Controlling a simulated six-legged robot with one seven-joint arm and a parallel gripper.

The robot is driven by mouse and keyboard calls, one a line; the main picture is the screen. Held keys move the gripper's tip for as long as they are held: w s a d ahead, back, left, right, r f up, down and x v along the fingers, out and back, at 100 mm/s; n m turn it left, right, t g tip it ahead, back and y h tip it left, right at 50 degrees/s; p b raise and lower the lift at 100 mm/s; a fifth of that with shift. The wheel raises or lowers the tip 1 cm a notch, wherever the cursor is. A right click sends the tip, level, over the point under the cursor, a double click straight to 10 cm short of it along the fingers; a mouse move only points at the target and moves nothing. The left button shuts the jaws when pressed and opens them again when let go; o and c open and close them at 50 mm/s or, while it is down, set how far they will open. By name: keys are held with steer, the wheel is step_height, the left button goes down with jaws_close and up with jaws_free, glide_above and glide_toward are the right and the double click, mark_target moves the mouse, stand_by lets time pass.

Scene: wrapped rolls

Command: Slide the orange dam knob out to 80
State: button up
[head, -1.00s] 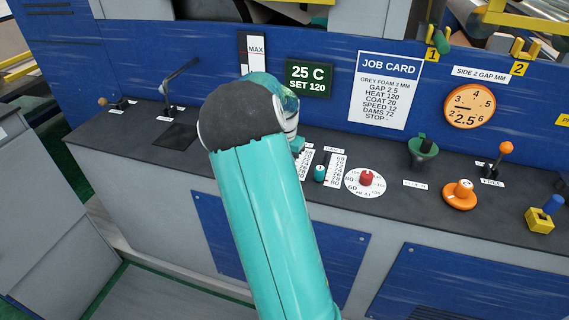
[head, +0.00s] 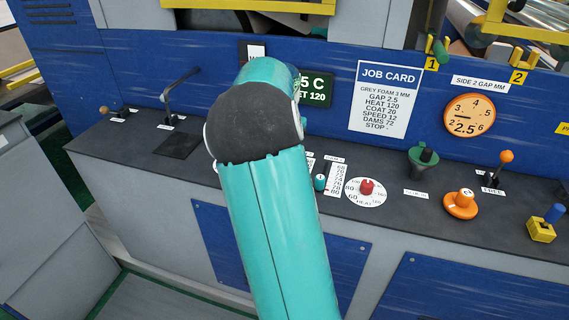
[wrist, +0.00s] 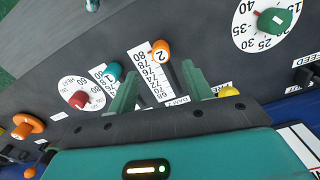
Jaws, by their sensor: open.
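In the wrist view the orange dam knob (wrist: 160,49), marked 2, stands at the end of a dark slot beside a white number scale (wrist: 147,68). It looks about level with the 80 on that scale. My gripper (wrist: 160,88) is open, its two green fingers apart on either side of the scale and slot. The orange knob shows beyond the fingertips in the picture, and I see no contact. In the head view my arm hides the orange knob and gripper.
A teal knob (wrist: 114,71) marked 1 with its own scale is near the left finger. A red heat knob (wrist: 79,99) lies left. A green dial knob (wrist: 273,20) and a yellow knob (wrist: 229,92) lie right. The job card (head: 387,98) reads DAMS 72.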

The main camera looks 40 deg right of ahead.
step_height(320, 180, up, 4)
steer(key=shift+r, duration=0.1)
stand_by(0.6)
steer(key=s+a+r+n+t, duration=0.1)
steer(key=s+a+r+n, duration=0.1)
steer(key=a, duration=0.5)
steer(key=s+a+r+n+t, duration=0.1)
steer(key=a+r+n, duration=0.15)
steer(key=a, duration=0.45)
steer(key=s+a+r+n+t, duration=0.1)
steer(key=s+a+n, duration=0.15)
steer(key=a, duration=0.45)
steer(key=s+a+f+n+t, duration=0.2)
steer(key=s+a+n, duration=0.5)
steer(key=s+a, duration=0.4)
steer(key=a, duration=0.4)
steer(key=shift+s+f+n+t, duration=0.2)
steer(key=shift+n+t, duration=0.1)
steer(key=shift+n, duration=0.1)
